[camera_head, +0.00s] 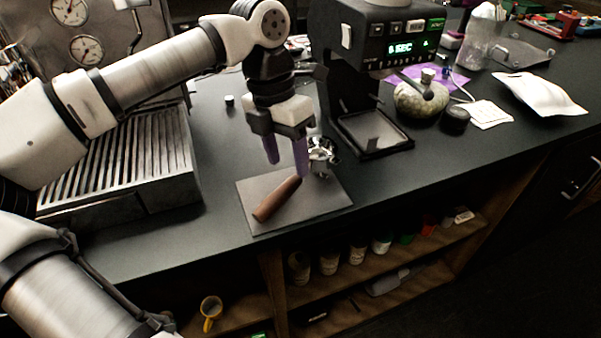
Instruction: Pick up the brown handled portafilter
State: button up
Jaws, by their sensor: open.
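The brown handled portafilter lies on a grey mat (255,205) on the dark counter. Its brown handle (277,199) points toward the front left, and its metal head (322,155) is at the back right, partly hidden behind my gripper. My gripper (286,170) points down with two purple fingers, open and empty. In this view the fingertips appear just behind and above the handle; I cannot tell the exact height gap.
An espresso machine with a slatted drip tray (135,160) stands at left. A black grinder (375,40) stands behind the mat. A round pot (420,98), dark cup (456,120) and white bag (540,93) are at right. Shelves with jars are below the counter edge.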

aim_at(289, 179)
jog(key=shift+s+d+f+p, duration=0.1)
jog(key=shift+f+p, duration=0.1)
jog(key=shift+f, duration=0.7)
jog(key=shift+s+f+p, duration=0.15)
jog(key=shift+f+p, duration=0.1)
jog(key=shift+f, duration=0.6)
jog(key=shift+s+d+f+p, duration=0.1)
jog(key=shift+f+p, duration=0.1)
jog(key=shift+f, duration=0.7)
grip_shut()
